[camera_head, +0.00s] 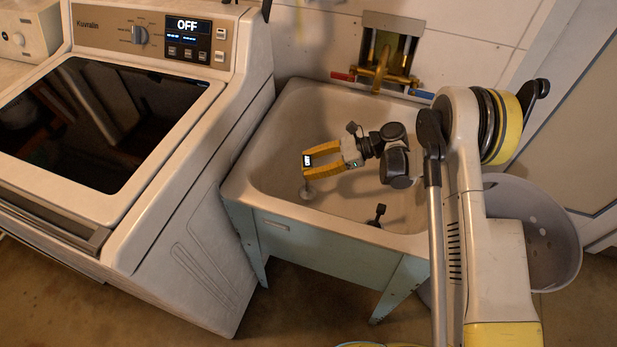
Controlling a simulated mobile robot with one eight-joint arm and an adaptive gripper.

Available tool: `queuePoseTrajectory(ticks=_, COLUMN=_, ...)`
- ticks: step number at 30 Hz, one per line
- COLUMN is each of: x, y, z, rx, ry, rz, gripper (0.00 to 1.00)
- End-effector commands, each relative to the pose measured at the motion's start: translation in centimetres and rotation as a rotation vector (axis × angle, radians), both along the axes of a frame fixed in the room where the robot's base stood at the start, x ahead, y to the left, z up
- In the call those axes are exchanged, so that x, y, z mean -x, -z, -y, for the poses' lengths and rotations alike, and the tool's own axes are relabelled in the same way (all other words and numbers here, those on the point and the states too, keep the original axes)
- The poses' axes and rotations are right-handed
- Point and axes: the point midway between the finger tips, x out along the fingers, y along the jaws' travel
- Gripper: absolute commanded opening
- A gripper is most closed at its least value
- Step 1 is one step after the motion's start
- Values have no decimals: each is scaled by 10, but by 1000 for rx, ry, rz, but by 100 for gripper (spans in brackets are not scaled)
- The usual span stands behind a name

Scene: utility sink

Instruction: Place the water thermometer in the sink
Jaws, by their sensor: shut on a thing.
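The utility sink (272,180) is a pale basin on a light blue-green stand, between the washer and the right wall. My gripper (308,160) has yellow fingers and reaches from the right over the basin. It is shut on the water thermometer (307,161), a small dark piece with a lit white display at the fingertips. The thermometer appears within the basin's outline. Its lower part is too small to make out, and I cannot tell whether it touches the sink floor. A pale round spot (308,192), perhaps the drain, lies just below it.
A brass faucet (381,70) stands at the sink's back. A small black object (377,214) is at the front inside wall. The washer (190,160), reading OFF, borders the left side. A grey perforated basket (545,235) stands at the right. The basin's left side is clear.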

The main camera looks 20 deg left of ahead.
Motion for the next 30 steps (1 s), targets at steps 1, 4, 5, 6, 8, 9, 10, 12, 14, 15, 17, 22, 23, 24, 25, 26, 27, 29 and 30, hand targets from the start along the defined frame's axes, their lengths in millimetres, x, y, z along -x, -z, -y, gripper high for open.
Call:
queuePoseTrajectory(ticks=1, x=1, y=2, z=-2, rx=-1, ry=0, rz=0, gripper=4)
queuePoseTrajectory(ticks=4, x=1, y=11, z=-2, rx=-1, ry=1, rz=-1, gripper=4)
queuePoseTrajectory(ticks=5, x=1, y=15, z=-2, rx=0, ry=1, rz=-1, gripper=4)
queuePoseTrajectory(ticks=6, x=1, y=22, z=-2, rx=0, ry=1, rz=-1, gripper=4)
queuePoseTrajectory(ticks=8, x=1, y=33, z=-2, rx=0, ry=1, rz=-1, gripper=4)
queuePoseTrajectory(ticks=9, x=1, y=39, z=-2, rx=0, ry=1, rz=-1, gripper=4)
queuePoseTrajectory(ticks=10, x=1, y=42, z=-2, rx=0, ry=1, rz=-1, gripper=4)
queuePoseTrajectory(ticks=12, x=1, y=43, z=-2, rx=0, ry=2, rz=0, gripper=4)
queuePoseTrajectory(ticks=14, x=1, y=41, z=-2, rx=-1, ry=2, rz=0, gripper=4)
queuePoseTrajectory(ticks=15, x=1, y=41, z=-2, rx=-1, ry=2, rz=0, gripper=4)
queuePoseTrajectory(ticks=17, x=1, y=40, z=-2, rx=0, ry=2, rz=0, gripper=4)
queuePoseTrajectory(ticks=22, x=1, y=44, z=-2, rx=0, ry=2, rz=0, gripper=48)
queuePoseTrajectory(ticks=23, x=1, y=44, z=-2, rx=0, ry=2, rz=0, gripper=57)
queuePoseTrajectory(ticks=24, x=1, y=44, z=-2, rx=0, ry=2, rz=0, gripper=65)
queuePoseTrajectory(ticks=25, x=1, y=44, z=-2, rx=0, ry=2, rz=0, gripper=65)
queuePoseTrajectory(ticks=26, x=1, y=44, z=-2, rx=0, ry=2, rz=0, gripper=65)
queuePoseTrajectory(ticks=27, x=1, y=44, z=-2, rx=0, ry=2, rz=0, gripper=65)
queuePoseTrajectory(ticks=29, x=1, y=44, z=-2, rx=0, ry=2, rz=0, gripper=65)
queuePoseTrajectory(ticks=30, x=1, y=44, z=-2, rx=0, ry=2, rz=0, gripper=65)
